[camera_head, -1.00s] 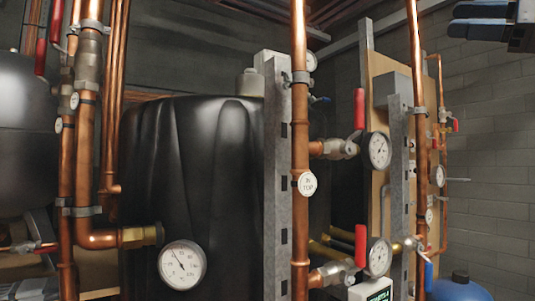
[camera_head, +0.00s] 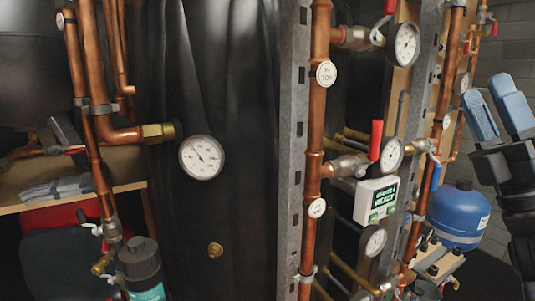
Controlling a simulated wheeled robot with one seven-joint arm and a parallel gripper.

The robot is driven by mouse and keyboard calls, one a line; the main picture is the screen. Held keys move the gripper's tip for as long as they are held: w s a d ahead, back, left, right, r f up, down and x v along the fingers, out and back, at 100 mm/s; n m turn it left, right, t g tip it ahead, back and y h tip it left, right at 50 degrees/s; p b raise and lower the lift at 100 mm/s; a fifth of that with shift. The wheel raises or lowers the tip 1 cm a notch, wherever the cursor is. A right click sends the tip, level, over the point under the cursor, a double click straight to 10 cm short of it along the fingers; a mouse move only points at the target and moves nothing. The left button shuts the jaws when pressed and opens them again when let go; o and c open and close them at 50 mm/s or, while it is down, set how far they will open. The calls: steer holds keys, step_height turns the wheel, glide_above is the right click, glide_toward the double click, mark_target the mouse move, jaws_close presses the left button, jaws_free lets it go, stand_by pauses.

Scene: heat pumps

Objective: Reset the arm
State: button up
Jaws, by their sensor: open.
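My gripper (camera_head: 497,108) is at the right edge of the view, with its two blue-grey fingers pointing up and spread apart. Nothing is between the fingers. My dark arm runs down from it along the right edge and out of the frame. The gripper appears in front of the grey block wall and to the right of the copper pipes, touching nothing that I can see.
A black tank (camera_head: 235,240) fills the middle, with a gauge (camera_head: 201,157) on its left. Copper pipes (camera_head: 317,130) carry red-handled valves (camera_head: 375,140) and gauges. A white display box (camera_head: 378,200) reads READY. A blue vessel (camera_head: 458,215) stands near my arm. A shelf (camera_head: 110,190) is at left.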

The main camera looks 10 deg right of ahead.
steer(key=s+a+f+m+g+h, duration=0.1)
steer(key=s+a+f+m+h, duration=0.3)
steer(key=f+m, duration=0.4)
steer(key=s+a+f+m+g+h, duration=0.1)
steer(key=s+a+f+m+h, duration=0.1)
steer(key=s+f+m+h, duration=0.45)
steer(key=s+a+f+m+g+h, duration=0.1)
steer(key=s+a+f+m+h, duration=0.4)
steer(key=f+m, duration=0.55)
steer(key=s+f+m+g, duration=0.1)
steer(key=s+f+g, duration=0.2)
steer(key=s, duration=0.3)
steer(key=s+a+f+m+g+y, duration=0.1)
steer(key=s+f+m+g, duration=0.1)
steer(key=s, duration=0.5)
steer(key=s+f+m+g+y, duration=0.1)
steer(key=s+f+m+g, duration=0.1)
steer(key=s+f, duration=0.3)
steer(key=shift+s+a+f+g, duration=0.2)
steer(key=shift+s+f+g, duration=0.2)
steer(key=shift+s+g, duration=0.55)
steer(key=shift+y, duration=0.25)
steer(key=shift+c, duration=0.2)
